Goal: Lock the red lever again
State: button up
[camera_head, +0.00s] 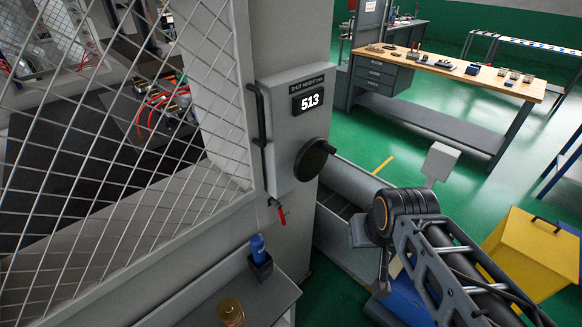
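The red lever (281,215) is small and hangs from a dark mount on the grey machine column, below the display box. It slants down and to the right. Its locking parts are too small to make out. My arm comes in from the lower right, with its dark joint to the right of the column. My gripper is not clearly made out; a narrow grey part below the joint may belong to it. This part is well apart from the lever, to its right and lower. I see nothing held.
A wire mesh guard (110,150) with a dark handle (260,130) fills the left. A yellow bin (530,255) stands at right.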

aim_at(275, 202)
jog(key=z, duration=0.5)
jog(key=k, duration=1.25)
jog(key=u, duration=0.4)
jog(key=i, duration=0.8)
jog(key=u, duration=1.1)
jog(key=i, duration=0.25)
jog(key=u, duration=0.1)
